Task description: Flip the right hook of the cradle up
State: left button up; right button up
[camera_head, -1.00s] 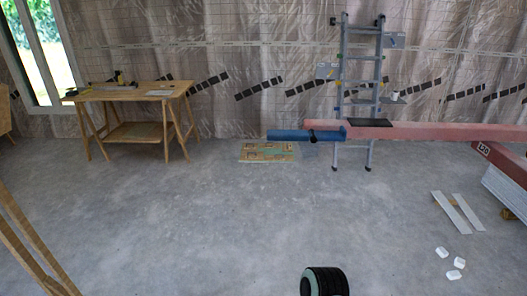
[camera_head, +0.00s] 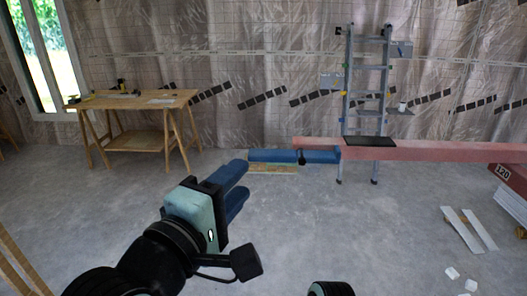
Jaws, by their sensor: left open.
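A long red beam (camera_head: 440,150) of the lift's cradle runs in from the right at mid height. A blue bar (camera_head: 322,156) with a small dark fitting sits at its left end, and a dark flat pad (camera_head: 370,141) lies on its top. I cannot make out clearly which part is the right hook or whether it is up or down. My left gripper (camera_head: 244,184) is open and empty, its blue fingers pointing right and away. In the picture it is left of and below the blue bar, not touching it. My right gripper does not show.
A wooden trestle table (camera_head: 128,101) with tools stands at the back left. White strips (camera_head: 468,228) and small white blocks (camera_head: 452,273) lie on the floor at the right. The middle floor is clear.

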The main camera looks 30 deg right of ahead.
aim_at(259, 160)
pick_arm(q)
jog(key=p+x, duration=0.2)
jog(key=x, duration=0.8)
jog(key=shift+p, duration=0.35)
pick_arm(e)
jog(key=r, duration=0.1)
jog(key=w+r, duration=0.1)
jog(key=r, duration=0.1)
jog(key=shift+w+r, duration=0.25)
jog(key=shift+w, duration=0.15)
pick_arm(q)
jog(key=shift+c, duration=0.3)
grip_shut()
